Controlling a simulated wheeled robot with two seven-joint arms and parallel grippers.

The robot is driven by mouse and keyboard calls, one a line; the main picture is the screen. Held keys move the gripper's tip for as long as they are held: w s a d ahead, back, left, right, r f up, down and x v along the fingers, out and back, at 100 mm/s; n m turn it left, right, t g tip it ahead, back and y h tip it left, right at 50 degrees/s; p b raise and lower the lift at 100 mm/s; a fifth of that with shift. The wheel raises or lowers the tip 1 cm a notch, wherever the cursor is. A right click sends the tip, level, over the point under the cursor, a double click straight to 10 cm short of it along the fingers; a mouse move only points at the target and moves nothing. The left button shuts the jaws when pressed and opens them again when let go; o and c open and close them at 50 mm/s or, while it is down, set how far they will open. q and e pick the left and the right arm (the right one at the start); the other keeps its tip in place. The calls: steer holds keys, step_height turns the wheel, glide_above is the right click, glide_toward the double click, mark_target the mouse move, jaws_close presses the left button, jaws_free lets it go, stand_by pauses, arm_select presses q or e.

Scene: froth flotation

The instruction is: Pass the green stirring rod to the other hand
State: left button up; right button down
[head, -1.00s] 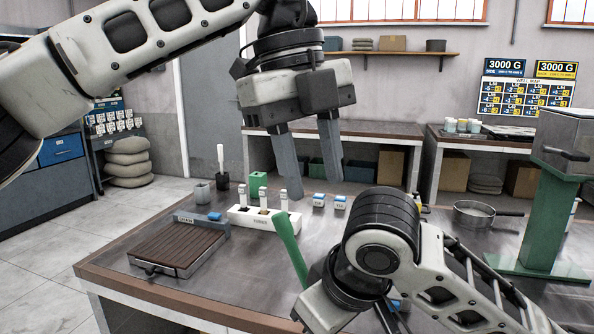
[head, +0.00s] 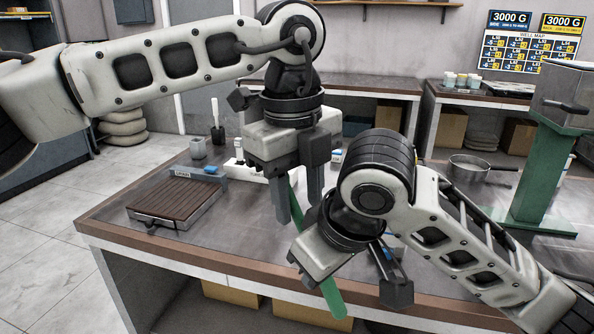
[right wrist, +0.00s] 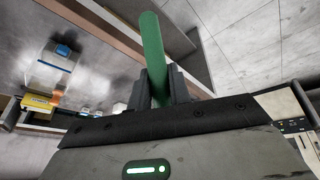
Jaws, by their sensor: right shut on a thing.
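The green stirring rod (head: 333,298) is held by my right gripper (right wrist: 161,85), whose fingers are shut on it in the right wrist view. There the rod (right wrist: 152,40) sticks out beyond the fingertips. In the head view the rod runs steeply, its lower end below the right gripper's body and its upper part near the left fingers. My left gripper (head: 299,200) points down with its fingers apart. The rod's upper part shows in the gap between them; I cannot tell whether it is between or behind them. The right fingertips are hidden in the head view.
The table (head: 220,240) holds a brown slatted tray (head: 175,202) at left. A grey cup (head: 198,148), a dark pot with a white-handled brush (head: 217,130) and a pan (head: 470,165) stand farther back. A green stand (head: 541,180) is at right.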

arm_select(q)
steer(key=shift+f, duration=0.15)
jaws_close()
arm_select(e)
steer(key=c, duration=1.2)
jaws_free()
